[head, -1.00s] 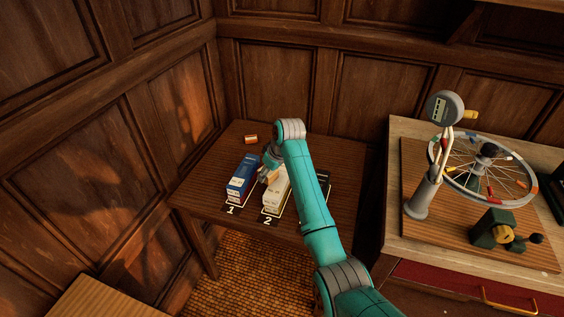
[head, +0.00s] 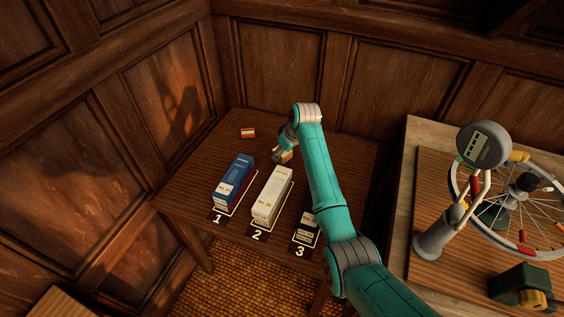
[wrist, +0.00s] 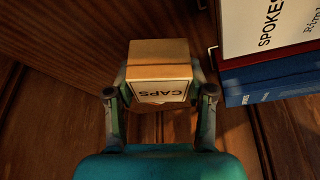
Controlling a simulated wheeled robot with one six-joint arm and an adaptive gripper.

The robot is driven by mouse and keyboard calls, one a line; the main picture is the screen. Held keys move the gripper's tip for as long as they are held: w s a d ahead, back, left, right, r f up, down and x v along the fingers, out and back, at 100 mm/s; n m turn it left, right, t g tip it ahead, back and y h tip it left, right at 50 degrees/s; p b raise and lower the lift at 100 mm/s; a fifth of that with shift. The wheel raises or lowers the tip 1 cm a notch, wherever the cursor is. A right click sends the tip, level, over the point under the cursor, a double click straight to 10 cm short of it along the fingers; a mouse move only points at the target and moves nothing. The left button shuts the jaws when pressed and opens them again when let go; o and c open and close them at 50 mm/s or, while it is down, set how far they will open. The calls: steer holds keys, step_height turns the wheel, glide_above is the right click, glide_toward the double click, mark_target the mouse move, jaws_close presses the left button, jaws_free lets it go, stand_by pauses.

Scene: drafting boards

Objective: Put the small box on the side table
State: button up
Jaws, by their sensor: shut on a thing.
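The small tan box (wrist: 158,72), marked CAPS on a white label, sits between the two fingers of my gripper (wrist: 160,92) in the wrist view. My gripper is shut on it. In the head view my gripper (head: 284,155) and the small box (head: 286,157) are over the dark wooden side table (head: 205,160), behind the white box. My arm hides part of the table to the right. I cannot tell whether the box touches the tabletop.
A small red-and-white item (head: 248,132) lies at the back left. A workbench (head: 405,180) with a wheel stand is at right.

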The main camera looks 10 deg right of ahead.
mark_target(288, 154)
steer(key=shift+f, duration=2.55)
steer(key=shift+f, duration=0.1)
steer(key=o, duration=0.9)
steer(key=v, duration=1.2)
